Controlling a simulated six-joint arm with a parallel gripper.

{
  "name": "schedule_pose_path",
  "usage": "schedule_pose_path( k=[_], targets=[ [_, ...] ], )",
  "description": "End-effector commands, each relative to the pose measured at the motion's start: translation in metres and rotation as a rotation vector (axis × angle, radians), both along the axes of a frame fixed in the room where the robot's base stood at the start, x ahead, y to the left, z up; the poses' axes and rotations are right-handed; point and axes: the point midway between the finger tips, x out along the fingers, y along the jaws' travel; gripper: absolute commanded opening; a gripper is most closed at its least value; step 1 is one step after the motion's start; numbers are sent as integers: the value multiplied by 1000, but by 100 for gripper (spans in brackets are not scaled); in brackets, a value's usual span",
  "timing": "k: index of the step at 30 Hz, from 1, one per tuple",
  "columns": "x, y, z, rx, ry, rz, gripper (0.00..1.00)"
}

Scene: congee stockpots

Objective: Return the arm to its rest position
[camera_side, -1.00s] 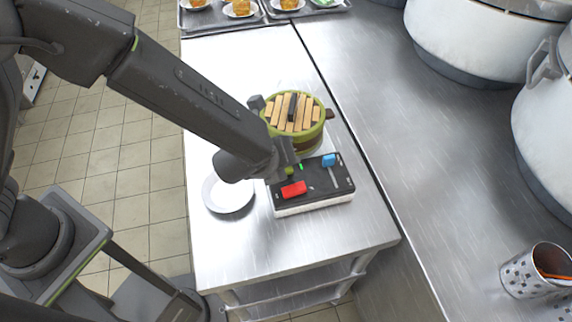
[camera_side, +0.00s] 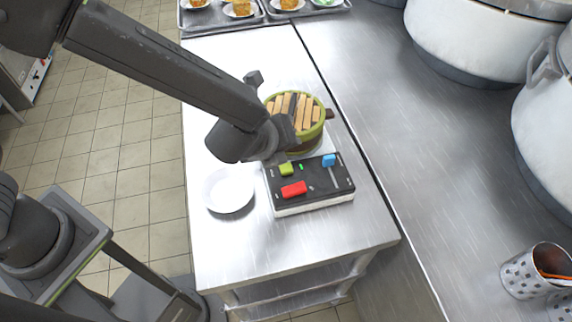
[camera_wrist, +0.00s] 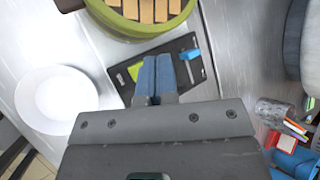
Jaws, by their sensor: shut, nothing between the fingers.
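My gripper (camera_wrist: 156,72) shows in the wrist view with its two blue-grey fingers together and nothing between them. In that view the fingers overlap a black-topped control box, which lies beyond them. In the side view the control box (camera_side: 318,187) carries a green block (camera_side: 286,169), a red block (camera_side: 294,189) and a blue block (camera_side: 328,160), with a small green light between them. My wrist is above and behind the box, in front of the pot. The fingertips are hard to make out in the side view.
A green-rimmed pot with a slatted wooden lid (camera_side: 306,110) stands close behind the box. A white plate (camera_side: 230,190) lies left of it. Large steel stockpots (camera_side: 480,45) and a perforated holder (camera_side: 522,272) stand right. Trays of food (camera_side: 262,16) are at the back. The front of the table is clear.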

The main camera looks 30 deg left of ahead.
Motion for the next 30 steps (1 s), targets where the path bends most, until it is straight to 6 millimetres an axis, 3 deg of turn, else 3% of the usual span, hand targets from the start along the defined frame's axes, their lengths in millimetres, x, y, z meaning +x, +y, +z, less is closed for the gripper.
schedule_pose_path(
  k=[21, 23, 26, 30],
  targets=[
    [1, 4, 6, -12, -1, 21, 0],
    [2, 14, 14, -40, 0, 74, 0],
    [1, 45, 39, -129, 1, 242, 0],
    [-15, 109, 82, -330, 11, 599, 0]
  ],
)
